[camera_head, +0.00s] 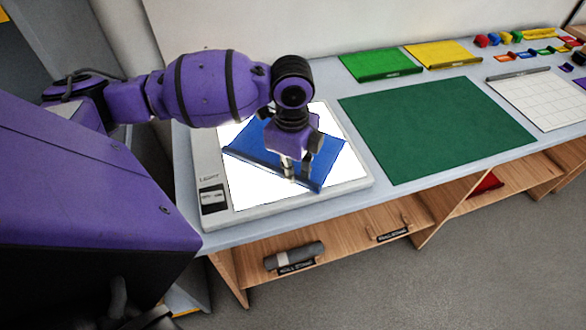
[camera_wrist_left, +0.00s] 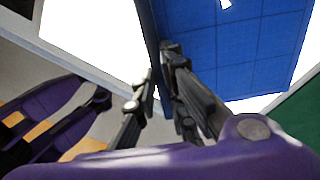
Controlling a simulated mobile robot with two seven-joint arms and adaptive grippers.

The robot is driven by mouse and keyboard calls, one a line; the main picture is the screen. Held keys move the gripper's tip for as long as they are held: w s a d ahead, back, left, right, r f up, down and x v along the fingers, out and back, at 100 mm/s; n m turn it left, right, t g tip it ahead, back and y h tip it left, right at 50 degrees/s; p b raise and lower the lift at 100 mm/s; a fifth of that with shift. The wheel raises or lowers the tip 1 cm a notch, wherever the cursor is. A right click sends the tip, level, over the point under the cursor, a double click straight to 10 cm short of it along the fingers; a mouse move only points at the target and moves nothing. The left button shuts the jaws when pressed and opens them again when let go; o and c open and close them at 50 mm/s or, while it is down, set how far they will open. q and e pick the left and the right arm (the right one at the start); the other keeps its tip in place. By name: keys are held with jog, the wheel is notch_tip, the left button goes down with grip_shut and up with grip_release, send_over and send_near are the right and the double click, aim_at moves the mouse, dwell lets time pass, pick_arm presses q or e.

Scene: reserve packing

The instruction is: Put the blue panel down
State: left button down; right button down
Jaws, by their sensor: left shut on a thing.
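The blue panel (camera_head: 330,160) is a flat gridded sheet with a darker strip along its near edge. It lies over or just above the white light pad (camera_head: 208,160), turned at an angle to the pad's sides; I cannot tell whether it touches. My left gripper (camera_head: 296,168) points down and is shut on the panel's near strip edge. In the left wrist view the blue panel (camera_wrist_left: 240,50) fills the upper right, with the gripper fingers (camera_wrist_left: 158,64) at its edge. The gripper hides part of the panel.
A dark green mat (camera_head: 435,125) lies right of the pad. Green (camera_head: 380,65) and yellow (camera_head: 442,54) panels lie behind it. A white gridded board (camera_head: 540,98) and small coloured pieces are at the right. A grey roll (camera_head: 294,256) is on the shelf below.

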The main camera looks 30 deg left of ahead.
jog(key=shift+w+r, duration=0.15)
jog(key=shift+w, duration=0.05)
pick_arm(q)
jog(key=c, duration=1.8)
grip_release()
pick_arm(e)
jog(key=shift+w+r, duration=0.15)
jog(key=shift+w, duration=0.25)
pick_arm(q)
jog(key=shift+r, duration=0.2)
notch_tip(320, 180, up, 12)
jog(key=shift+p, duration=0.45)
pick_arm(e)
jog(key=shift+s+a+r, duration=0.15)
jog(key=shift+r, duration=0.15)
pick_arm(q)
jog(key=shift+f, duration=0.1)
pick_arm(e)
jog(key=shift+w, duration=0.25)
